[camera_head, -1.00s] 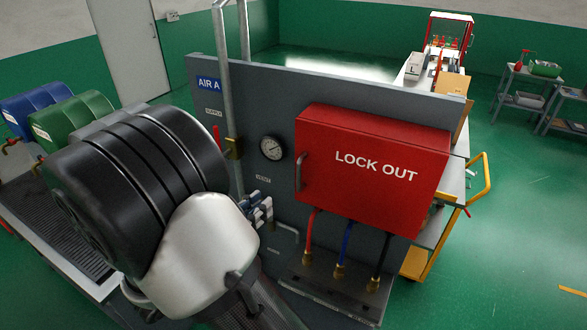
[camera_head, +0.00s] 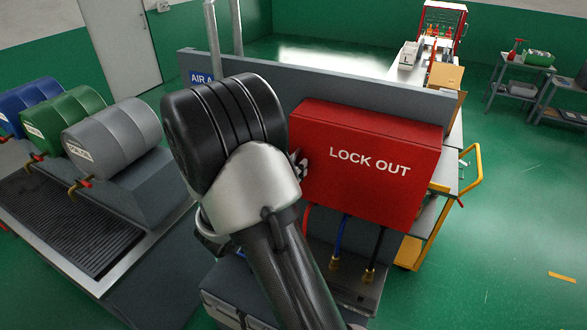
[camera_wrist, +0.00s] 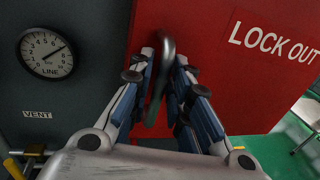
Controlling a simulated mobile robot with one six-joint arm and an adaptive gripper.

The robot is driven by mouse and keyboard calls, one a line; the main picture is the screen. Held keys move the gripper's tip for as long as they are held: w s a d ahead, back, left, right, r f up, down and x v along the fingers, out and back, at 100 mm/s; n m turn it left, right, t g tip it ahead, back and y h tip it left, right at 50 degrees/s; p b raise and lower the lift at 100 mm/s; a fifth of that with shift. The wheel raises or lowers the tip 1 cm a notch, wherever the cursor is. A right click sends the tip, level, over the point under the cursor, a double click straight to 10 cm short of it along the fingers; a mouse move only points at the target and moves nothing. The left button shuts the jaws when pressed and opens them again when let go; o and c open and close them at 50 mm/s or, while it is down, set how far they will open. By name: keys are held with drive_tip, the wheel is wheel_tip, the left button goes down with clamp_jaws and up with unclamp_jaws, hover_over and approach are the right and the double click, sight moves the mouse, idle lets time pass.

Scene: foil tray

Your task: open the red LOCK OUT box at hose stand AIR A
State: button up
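The red LOCK OUT box (camera_head: 372,180) hangs on the grey panel of hose stand AIR A (camera_head: 390,98). Its door looks closed. In the wrist view the red door (camera_wrist: 235,95) fills the right side, with its dark upright handle (camera_wrist: 161,82) near the left edge. My gripper (camera_wrist: 164,58) is at the handle, one finger on each side of it. The fingers look open, with small gaps beside the bar; contact is not clear. In the head view my gripper (camera_head: 300,166) is at the box's left edge, and my wrist hides the handle there.
A LINE gauge (camera_wrist: 46,54) and VENT label (camera_wrist: 37,114) are left of the box. Red, blue (camera_head: 341,240) and black hoses hang below it.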

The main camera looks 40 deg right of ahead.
drive_tip(key=shift+c, duration=0.3)
clamp_jaws()
idle(0.3)
